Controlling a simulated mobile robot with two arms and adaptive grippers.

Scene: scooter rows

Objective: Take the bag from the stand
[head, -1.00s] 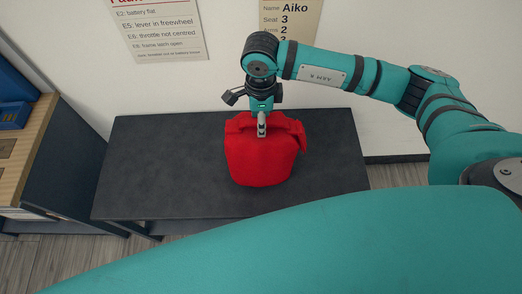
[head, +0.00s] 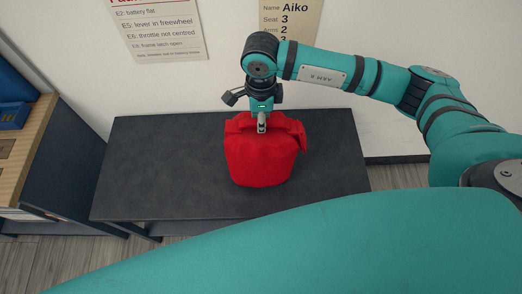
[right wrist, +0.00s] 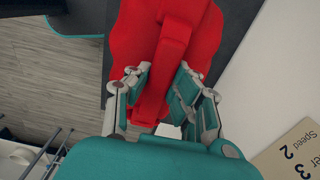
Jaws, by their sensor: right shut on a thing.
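A red bag (head: 263,160) stands upright on the dark stand (head: 160,165), right of its middle. A broad red strap (right wrist: 174,48) runs over the bag in the right wrist view. My right gripper (head: 262,123) points down at the bag's top. It is shut on the bag's strap, with one finger on each side in the right wrist view (right wrist: 158,92). The bag's underside is hidden. My left gripper is not in view.
A white wall with posters (head: 155,30) rises close behind the stand. A wood-topped cabinet (head: 28,150) with a blue bin (head: 14,115) is at the left. The stand's top is bare left of the bag.

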